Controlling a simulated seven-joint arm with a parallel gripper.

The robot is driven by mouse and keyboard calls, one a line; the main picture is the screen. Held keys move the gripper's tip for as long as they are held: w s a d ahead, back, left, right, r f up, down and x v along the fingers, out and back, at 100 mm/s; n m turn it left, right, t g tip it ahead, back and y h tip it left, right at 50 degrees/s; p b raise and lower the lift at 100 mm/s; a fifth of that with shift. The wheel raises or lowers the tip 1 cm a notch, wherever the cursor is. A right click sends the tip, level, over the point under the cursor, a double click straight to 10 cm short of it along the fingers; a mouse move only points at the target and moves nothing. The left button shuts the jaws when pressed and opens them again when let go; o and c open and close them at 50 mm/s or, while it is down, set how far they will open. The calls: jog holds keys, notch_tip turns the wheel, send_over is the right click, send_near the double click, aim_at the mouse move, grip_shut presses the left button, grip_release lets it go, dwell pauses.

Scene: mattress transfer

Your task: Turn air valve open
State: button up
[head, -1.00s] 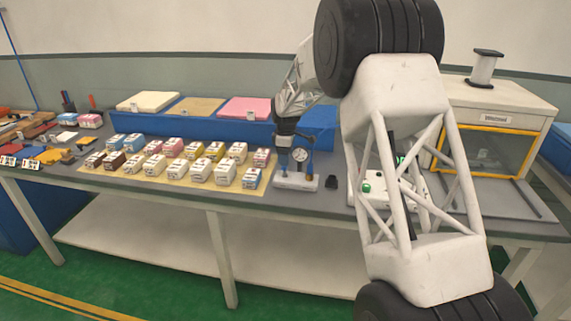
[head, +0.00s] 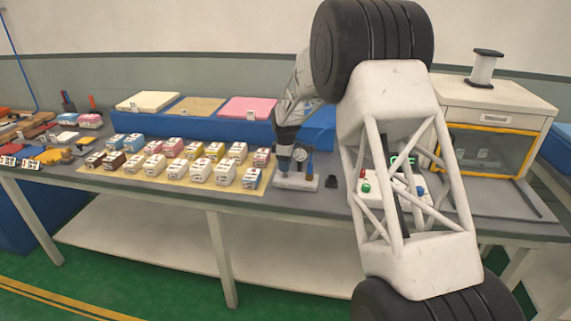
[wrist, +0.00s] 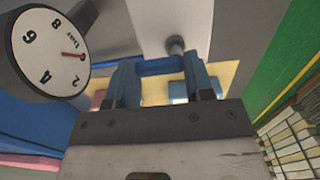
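The air valve stand (head: 296,181) has a light base and a round white pressure gauge. The gauge (head: 299,155) also shows large at the upper left of the wrist view (wrist: 48,52), its red needle pointing right, near the low end past the 2. A blue valve handle (wrist: 160,66) lies crosswise at the fingertips in the wrist view. My gripper (wrist: 160,78) has its two blue-grey fingers well apart, one near each end of this handle. I cannot tell whether they touch it.
Several small boxes (head: 200,171) stand on a tan mat left of the stand. A blue tray (head: 190,127) with coloured slabs is behind. A control box (head: 366,188) with coloured buttons is partly behind my arm. A white yellow-framed cabinet (head: 493,107) stands at right.

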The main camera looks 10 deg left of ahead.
jog(key=shift+c, duration=0.4)
jog(key=m, duration=0.4)
jog(key=shift+d, duration=0.3)
jog(key=m, duration=0.4)
jog(key=shift+s+d+m, duration=0.2)
jog(key=shift+d+m, duration=0.1)
jog(key=shift+m, duration=0.1)
jog(key=m, duration=0.4)
jog(key=shift+s+d+m, duration=0.2)
jog(key=shift+s+m, duration=0.25)
jog(key=shift+m, duration=1)
jog(key=shift+s+m, duration=0.15)
jog(key=shift+m, duration=1)
jog(key=o, duration=0.9)
